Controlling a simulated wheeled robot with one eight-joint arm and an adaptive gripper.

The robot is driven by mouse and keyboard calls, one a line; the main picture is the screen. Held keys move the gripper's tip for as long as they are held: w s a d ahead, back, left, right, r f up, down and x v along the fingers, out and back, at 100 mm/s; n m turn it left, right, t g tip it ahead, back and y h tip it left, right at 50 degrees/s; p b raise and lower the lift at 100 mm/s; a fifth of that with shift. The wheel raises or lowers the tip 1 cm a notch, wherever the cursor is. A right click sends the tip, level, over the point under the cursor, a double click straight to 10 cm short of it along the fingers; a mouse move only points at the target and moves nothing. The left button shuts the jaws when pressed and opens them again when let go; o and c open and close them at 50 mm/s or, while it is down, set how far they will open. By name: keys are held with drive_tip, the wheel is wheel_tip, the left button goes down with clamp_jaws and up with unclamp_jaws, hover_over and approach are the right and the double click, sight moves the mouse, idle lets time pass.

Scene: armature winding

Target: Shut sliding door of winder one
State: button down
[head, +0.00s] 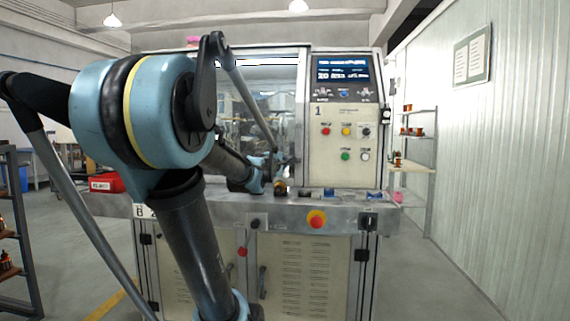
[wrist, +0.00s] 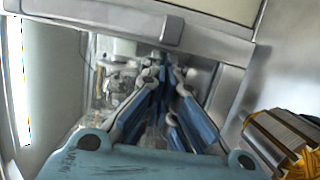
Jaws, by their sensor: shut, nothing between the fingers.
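Winder one (head: 343,112), with a "1" on its cream control panel, stands ahead. Its sliding door (head: 270,72) has a clear pane in a pale frame, left of the panel. My arm covers much of the door, and I cannot tell how far it is open. My gripper (head: 283,158) is at the front of the winder, near the right side of the window opening. In the wrist view its blue fingers (wrist: 166,62) are shut and empty, with tips close to a grey bar (wrist: 130,22). Whether they touch it is unclear.
A grey ledge (head: 270,208) runs along the winder's front, with a red stop button (head: 317,219) and small parts. An armature with copper windings (wrist: 280,138) lies close to the gripper at right. A red bin (head: 106,183) sits at left. Shelves (head: 418,140) stand at right.

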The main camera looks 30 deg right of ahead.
drive_tip(key=s+a, duration=0.4)
drive_tip(key=a, duration=0.6)
drive_tip(key=shift+a, duration=0.25)
